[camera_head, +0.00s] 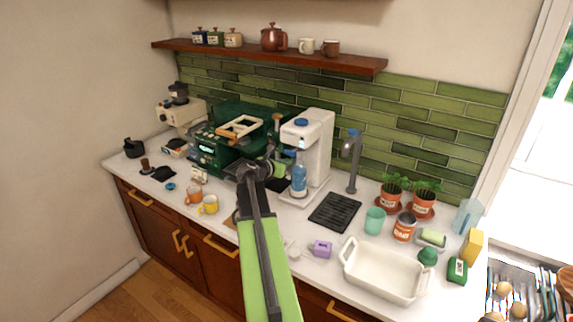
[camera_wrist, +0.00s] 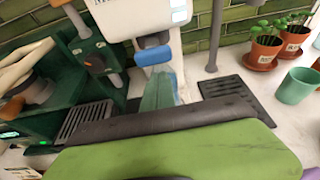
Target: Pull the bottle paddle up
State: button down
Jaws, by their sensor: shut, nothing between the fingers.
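The white drink machine (camera_head: 313,140) stands on the counter against the green tiles. A translucent blue bottle (camera_head: 299,180) stands upright under its head. A small blue part (camera_head: 290,153) shows at the bottle's top, below the head; I cannot tell for sure whether it is the bottle paddle. In the wrist view this blue part (camera_wrist: 153,55) sits just above the bottle (camera_wrist: 158,92). My gripper (camera_head: 279,170) is shut and empty, just left of the bottle in the head view. My own green and black part covers the lower wrist view and hides the bottle's base.
A green coffee machine (camera_head: 228,146) stands close on the left. A black drip grate (camera_head: 335,211) and a grey tap (camera_head: 353,162) are to the right. Orange (camera_head: 194,196) and yellow (camera_head: 209,205) mugs stand at the front left. A white dish (camera_head: 384,274) lies at the front right.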

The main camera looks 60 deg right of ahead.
jog(key=a+p, duration=0.2)
jog(key=a, duration=0.7)
jog(key=shift+r, duration=0.3)
